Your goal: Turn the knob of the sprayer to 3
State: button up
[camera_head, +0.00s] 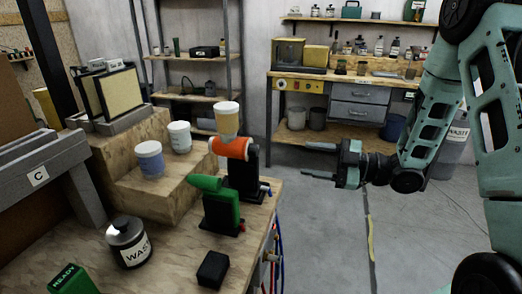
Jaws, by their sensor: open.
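The orange sprayer (231,147) sits on a black stand (246,176) near the right edge of the wooden bench, with a tan, white-lidded cup (227,119) upright on top. A green sprayer-like piece (213,188) stands in front of it on its own dark base. I cannot make out which part is the knob, and no number marks are readable. My gripper (313,161) is open and empty, its two fingers pointing left. It is in the air to the right of the orange sprayer, apart from it and beyond the bench edge.
On the bench (178,232) are a jar marked WAST (131,244), a black block (212,270) and a green READY block (72,281). Two lidded cups (150,159) (180,137) stand on wooden steps. Hoses hang at the bench's right side. The floor (325,235) below my gripper is clear.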

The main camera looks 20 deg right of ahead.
aim_at(258, 151)
jog(key=p+x, duration=0.2)
jog(key=x, duration=1.1)
jog(key=shift+w+a, duration=0.2)
jog(key=shift+a, duration=0.1)
jog(key=c, duration=1)
